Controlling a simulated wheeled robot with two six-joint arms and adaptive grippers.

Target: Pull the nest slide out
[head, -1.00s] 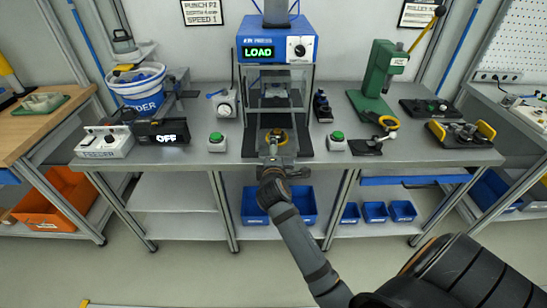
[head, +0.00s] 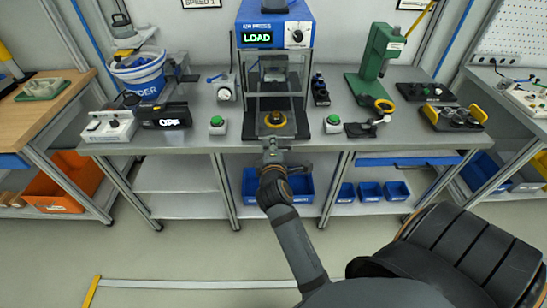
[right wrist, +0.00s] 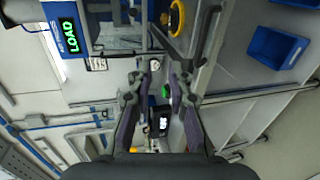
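The nest slide (head: 288,130) is a dark plate at the front foot of the blue press (head: 275,12), with a yellow ring on a dark part (head: 275,118) on top. It reaches the front of the bench. In the right wrist view the yellow ring (right wrist: 177,18) is at the top, off to one side of the fingers. My right gripper (head: 271,148) is just in front of the slide at the bench's front edge, apart from the ring. In the right wrist view its fingers (right wrist: 160,78) are apart with nothing between them. My left gripper is not in view.
Green buttons (head: 217,121) (head: 333,120) flank the slide on the bench (head: 200,140). A feeder box reading OFF (head: 163,116) stands left; a green hand press (head: 379,55) stands right. Blue bins (head: 370,191) sit under the bench. The floor in front has a white line (head: 190,284).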

